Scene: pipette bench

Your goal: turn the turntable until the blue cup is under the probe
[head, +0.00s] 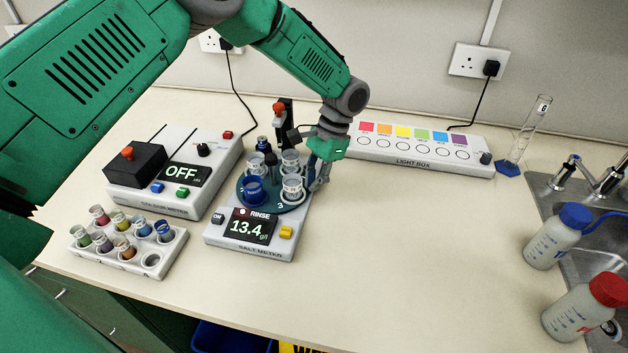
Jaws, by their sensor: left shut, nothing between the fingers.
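The turntable (274,207) is a dark teal disc on the salt meter (222,232), whose display reads 13.4 g/l with RINSE above it. The blue cup (253,191) stands at the disc's front left. A white cup (293,189) is at its front right, with other pale cups behind. The probe's black stand (284,118) with a red knob rises behind the disc; the probe tip is hard to make out among the cups. My left gripper (319,182) is shut and empty, pointing down at the disc's right edge beside the front-right cup; I cannot tell whether it touches. My right gripper is out of view.
A colorimeter (150,205) reading OFF and a rack of colored vials (175,247) stand to the left. A light box (415,160) is behind right. A measuring cylinder (525,130), two wash bottles (556,238) and a sink are at right. The bench's front middle is clear.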

